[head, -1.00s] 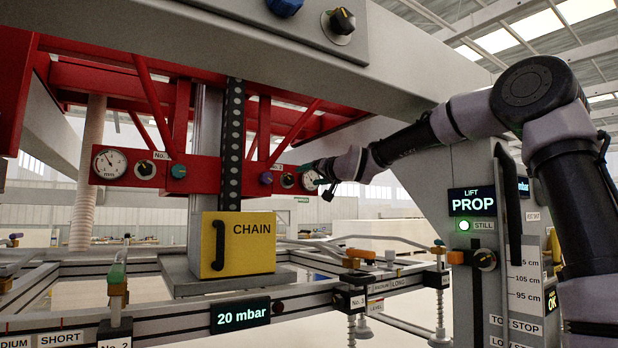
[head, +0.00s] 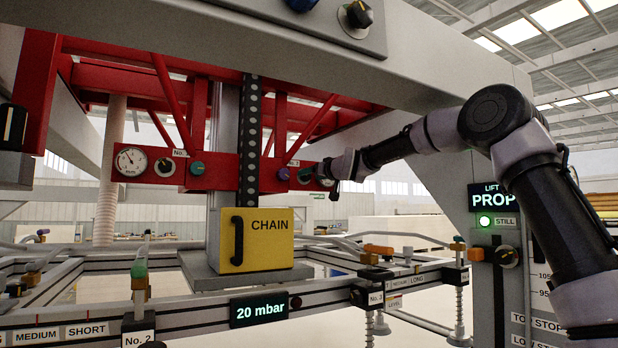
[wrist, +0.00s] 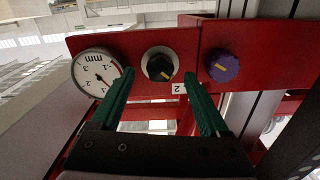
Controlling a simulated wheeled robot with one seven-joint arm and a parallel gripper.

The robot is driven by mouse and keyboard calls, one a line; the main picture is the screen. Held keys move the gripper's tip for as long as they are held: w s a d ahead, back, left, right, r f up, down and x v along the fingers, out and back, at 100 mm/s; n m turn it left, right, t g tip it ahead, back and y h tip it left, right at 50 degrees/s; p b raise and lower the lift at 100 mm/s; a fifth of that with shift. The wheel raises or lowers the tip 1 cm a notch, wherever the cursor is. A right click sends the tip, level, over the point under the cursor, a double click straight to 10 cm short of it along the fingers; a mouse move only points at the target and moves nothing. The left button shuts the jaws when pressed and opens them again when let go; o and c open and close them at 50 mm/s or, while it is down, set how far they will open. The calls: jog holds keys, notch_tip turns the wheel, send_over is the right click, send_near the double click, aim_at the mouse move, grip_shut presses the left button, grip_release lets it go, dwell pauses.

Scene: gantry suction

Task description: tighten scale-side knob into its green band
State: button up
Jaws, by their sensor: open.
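The right end of the red beam (head: 262,180) carries a purple knob (head: 284,174), a black knob (head: 305,176) on a pale ring and a round gauge, mostly hidden by my gripper (head: 322,172) in the head view. The wrist view shows them inverted: the gauge (wrist: 97,72) left, the black knob (wrist: 160,66) with a yellow pointer line in the middle, the purple knob (wrist: 222,66) right. My gripper's green fingers (wrist: 158,82) are open and empty, and in the picture their tips lie either side of the black knob. Contact cannot be told. I make out no green band.
At the beam's left end are another gauge (head: 131,161), a black knob (head: 165,167) and a teal knob (head: 197,168). A yellow CHAIN box (head: 263,244) stands below. A frame with a "20 mbar" display (head: 258,310) crosses in front. The LIFT display (head: 490,197) reads PROP.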

aim_at(306, 176)
jog(key=shift+x, duration=1.25)
grip_shut()
jog(key=shift+m, duration=1.1)
grip_release()
jog(key=shift+d, duration=0.1)
